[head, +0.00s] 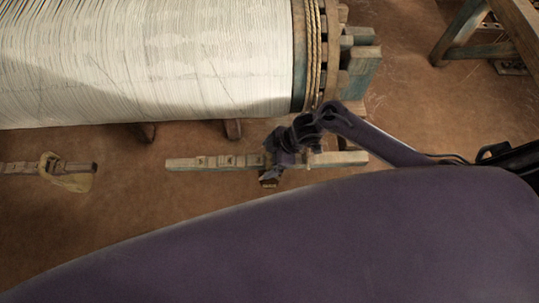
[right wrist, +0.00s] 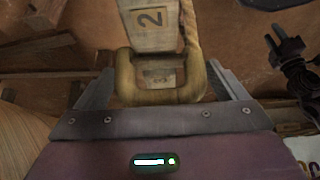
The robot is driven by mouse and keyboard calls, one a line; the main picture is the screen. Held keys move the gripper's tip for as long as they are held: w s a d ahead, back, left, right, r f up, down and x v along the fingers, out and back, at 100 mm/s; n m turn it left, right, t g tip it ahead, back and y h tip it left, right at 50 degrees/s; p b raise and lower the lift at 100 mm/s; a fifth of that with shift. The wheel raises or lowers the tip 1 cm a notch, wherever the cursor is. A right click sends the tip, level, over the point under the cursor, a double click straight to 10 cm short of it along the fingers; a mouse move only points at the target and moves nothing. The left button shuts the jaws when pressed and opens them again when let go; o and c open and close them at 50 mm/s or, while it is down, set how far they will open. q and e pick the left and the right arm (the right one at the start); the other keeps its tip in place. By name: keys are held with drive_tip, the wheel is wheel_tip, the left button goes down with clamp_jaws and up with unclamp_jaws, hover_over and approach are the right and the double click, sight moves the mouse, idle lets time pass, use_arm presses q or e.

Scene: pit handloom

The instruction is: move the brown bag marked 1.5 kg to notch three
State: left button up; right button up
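A pale wooden lever with notches (head: 210,162) lies below the warp roll in the head view. My right gripper (head: 282,158) is over it, right of its middle. In the right wrist view a thick tan rope loop (right wrist: 160,97) sits between the two fingers, close to both; whether they press on it is unclear. The lever shows there with a label "2" (right wrist: 151,18); a second label inside the loop is unreadable. A small brown piece (head: 268,183) shows under the gripper. No 1.5 kg marking is readable.
The large roll of white warp (head: 150,65) fills the upper left, with a toothed wooden end (head: 330,50). Another bar (head: 85,167) with a tan looped bag (head: 72,182) lies at the left. A wooden frame (head: 465,30) stands at upper right. Brown floor between is mostly clear.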

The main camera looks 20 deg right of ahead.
drive_tip(key=shift+o, duration=0.8)
drive_tip(key=shift+s+f, duration=0.1)
drive_tip(key=shift+f, duration=0.1)
drive_tip(key=v, duration=0.8)
drive_tip(key=shift+a+r+p, duration=0.1)
drive_tip(key=shift+r+p, duration=0.05)
drive_tip(key=shift+p, duration=0.2)
